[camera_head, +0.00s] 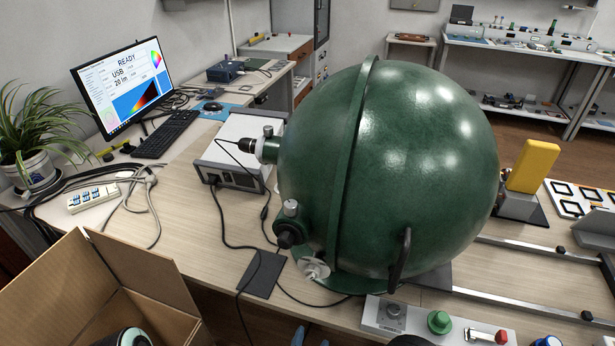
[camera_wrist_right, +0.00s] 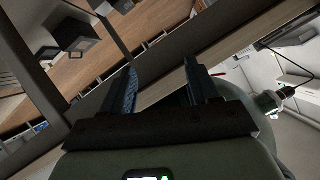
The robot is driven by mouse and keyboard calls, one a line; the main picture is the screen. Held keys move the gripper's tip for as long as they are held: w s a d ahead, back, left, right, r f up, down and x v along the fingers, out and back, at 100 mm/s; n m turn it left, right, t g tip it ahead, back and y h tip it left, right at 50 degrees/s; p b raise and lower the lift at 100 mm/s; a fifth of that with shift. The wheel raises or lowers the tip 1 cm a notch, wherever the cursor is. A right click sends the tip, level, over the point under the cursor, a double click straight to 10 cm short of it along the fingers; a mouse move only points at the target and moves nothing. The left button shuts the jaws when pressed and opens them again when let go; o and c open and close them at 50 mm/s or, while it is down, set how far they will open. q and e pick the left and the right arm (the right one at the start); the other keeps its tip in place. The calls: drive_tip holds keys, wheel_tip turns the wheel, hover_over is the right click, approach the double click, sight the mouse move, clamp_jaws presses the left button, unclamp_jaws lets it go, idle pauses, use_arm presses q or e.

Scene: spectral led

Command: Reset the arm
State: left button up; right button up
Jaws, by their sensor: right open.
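My right gripper (camera_head: 311,339) shows only as bluish fingertips at the bottom edge of the head view, in front of the table's near edge. In the right wrist view its two dark fingers (camera_wrist_right: 163,84) stand apart with nothing between them, so it is open and empty. Its arm is mostly out of the head view. My left gripper is not in view; a dark rounded part with a green ring at the bottom left of the head view may be part of my left arm.
A large green sphere (camera_head: 430,170) stands on the table. An open cardboard box (camera_head: 150,290) is at the lower left. A control panel (camera_head: 372,318) with buttons lies along the near edge. A monitor (camera_head: 122,85), a plant (camera_head: 38,135) and loose cables occupy the left side.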

drive_tip(key=s+d+f+n+g+y, duration=0.1)
drive_tip(key=s+d+f+g, duration=0.25)
drive_tip(key=f, duration=0.35)
drive_tip(key=s+d+f+n+g+y, duration=0.1)
drive_tip(key=s+d+f+g, duration=0.25)
drive_tip(key=f, duration=0.35)
drive_tip(key=s+d+f+g+y, duration=0.1)
drive_tip(key=s+d+f+g, duration=0.2)
drive_tip(key=f, duration=0.4)
drive_tip(key=s+d+f+g+y, duration=0.2)
drive_tip(key=s+f+g+y, duration=0.15)
drive_tip(key=s, duration=0.95)
wheel_tip(320, 180, up, 11)
drive_tip(key=w+n+p, duration=0.1)
drive_tip(key=p, duration=1.1)
drive_tip(key=shift+w+a+h, duration=0.15)
drive_tip(key=shift+w+h, duration=0.15)
drive_tip(key=shift+h, duration=0.15)
drive_tip(key=shift+s+f, duration=0.1)
